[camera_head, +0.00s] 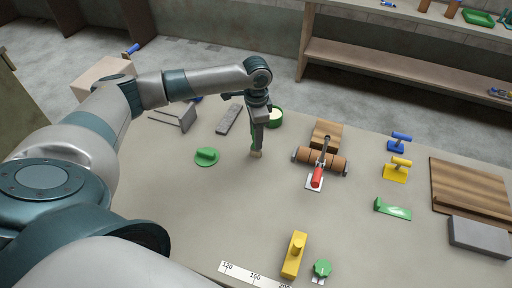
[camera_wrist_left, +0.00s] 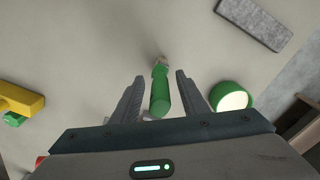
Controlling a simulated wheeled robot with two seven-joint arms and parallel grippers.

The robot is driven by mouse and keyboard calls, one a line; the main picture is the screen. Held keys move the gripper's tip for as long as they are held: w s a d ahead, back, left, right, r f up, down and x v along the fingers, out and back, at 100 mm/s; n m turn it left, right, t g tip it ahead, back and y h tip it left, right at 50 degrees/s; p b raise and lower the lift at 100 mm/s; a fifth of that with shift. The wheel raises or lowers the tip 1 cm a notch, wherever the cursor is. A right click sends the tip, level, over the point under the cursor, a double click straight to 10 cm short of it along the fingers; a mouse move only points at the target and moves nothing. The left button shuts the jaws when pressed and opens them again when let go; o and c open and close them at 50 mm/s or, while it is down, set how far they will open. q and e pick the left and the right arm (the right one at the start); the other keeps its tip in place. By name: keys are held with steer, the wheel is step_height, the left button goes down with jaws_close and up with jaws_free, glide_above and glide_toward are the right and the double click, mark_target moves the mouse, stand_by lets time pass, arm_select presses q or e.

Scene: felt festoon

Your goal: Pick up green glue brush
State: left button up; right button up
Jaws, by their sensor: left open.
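The green glue brush (camera_wrist_left: 160,95) has a green handle and a pale tip, and it shows between the two fingers of my left gripper (camera_wrist_left: 160,77) in the left wrist view. The fingers are open, with a gap visible on each side of the handle. In the head view my left gripper (camera_head: 258,138) points down over the table, and the brush's pale tip (camera_head: 256,154) shows just below it. The rest of the brush is mostly hidden by the fingers there. My right gripper is not in view.
A green pot with cream contents (camera_head: 275,118) stands close behind my left gripper.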

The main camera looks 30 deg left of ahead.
arm_select(q)
jaws_close()
steer(key=shift+r, duration=0.1)
steer(key=shift+r+b, duration=0.45)
steer(key=shift+r, duration=0.1)
step_height(320, 180, up, 2)
steer(key=shift+r+b, duration=0.15)
steer(key=shift+b, duration=0.5)
steer(key=w+d+r+b, duration=0.4)
steer(key=d+r, duration=0.3)
steer(key=d, duration=0.3)
steer(key=shift+w+d+r, duration=0.2)
steer(key=shift+w+r, duration=0.05)
steer(key=shift+w, duration=0.5)
